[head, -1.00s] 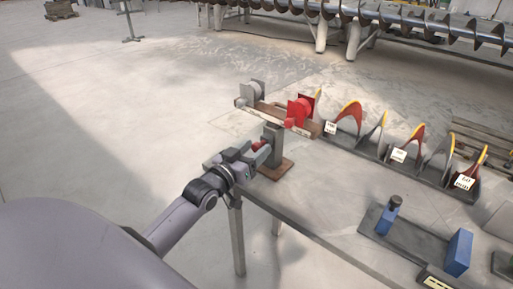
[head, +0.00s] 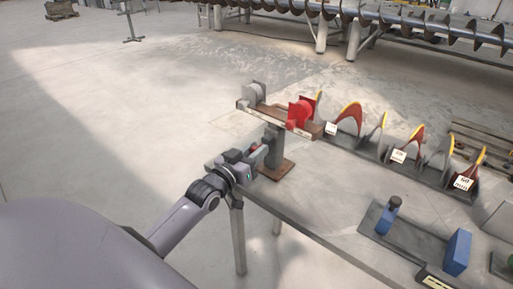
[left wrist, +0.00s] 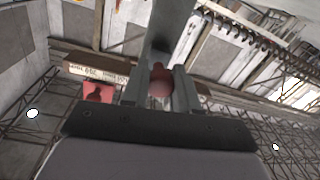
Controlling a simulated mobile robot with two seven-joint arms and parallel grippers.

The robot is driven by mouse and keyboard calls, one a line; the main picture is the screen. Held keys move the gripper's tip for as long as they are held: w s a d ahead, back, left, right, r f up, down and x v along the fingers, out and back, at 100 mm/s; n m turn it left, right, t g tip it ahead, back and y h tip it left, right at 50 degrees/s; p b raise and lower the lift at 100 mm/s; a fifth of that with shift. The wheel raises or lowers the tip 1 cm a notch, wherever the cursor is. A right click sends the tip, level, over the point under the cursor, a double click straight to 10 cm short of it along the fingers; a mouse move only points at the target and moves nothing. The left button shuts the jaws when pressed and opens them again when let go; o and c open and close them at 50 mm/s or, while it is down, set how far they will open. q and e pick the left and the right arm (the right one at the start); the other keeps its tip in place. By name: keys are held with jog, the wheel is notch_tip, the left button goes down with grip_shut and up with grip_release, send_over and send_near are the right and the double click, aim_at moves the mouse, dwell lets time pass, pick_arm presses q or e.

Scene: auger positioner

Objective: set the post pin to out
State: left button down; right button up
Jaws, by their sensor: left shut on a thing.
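The post (head: 273,146) stands upright on a brown base plate and carries the positioner's cross beam (head: 266,117). The post pin's red knob (head: 254,147) is on the left side of the post. My left gripper (head: 257,154) reaches in from the left and is shut on the knob. In the left wrist view the rounded red knob (left wrist: 160,82) sits between the two grey fingers, with the grey post (left wrist: 168,28) beyond it. The pin's shaft is hidden. My right gripper is not in view.
The beam carries a grey block (head: 254,92) and a red block (head: 300,112). Auger flights (head: 348,117) stand in a rack to the right. A blue-ended fixture (head: 457,252) is on the bench at lower right. Open floor lies left.

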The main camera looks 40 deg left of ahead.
pick_arm(q)
jog(key=shift+s, duration=0.45)
jog(key=c, duration=0.9)
grip_release()
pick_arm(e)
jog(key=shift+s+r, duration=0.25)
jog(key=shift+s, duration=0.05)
pick_arm(q)
jog(key=shift+o, duration=0.2)
jog(key=shift+s, duration=0.15)
jog(key=s, duration=0.7)
jog(key=shift+a, duration=0.1)
jog(key=s+d+f+m+g+h+p, duration=0.1)
jog(key=s+d+f+m+g, duration=0.3)
jog(key=s+d+f, duration=1)
jog(key=s+f+g+p, duration=0.1)
jog(key=s+f+g, duration=0.1)
jog(key=s+g, duration=0.1)
jog(key=shift+d+f+g+h, duration=0.25)
jog(key=shift+f+g+h, duration=0.05)
jog(key=shift+f+h, duration=0.1)
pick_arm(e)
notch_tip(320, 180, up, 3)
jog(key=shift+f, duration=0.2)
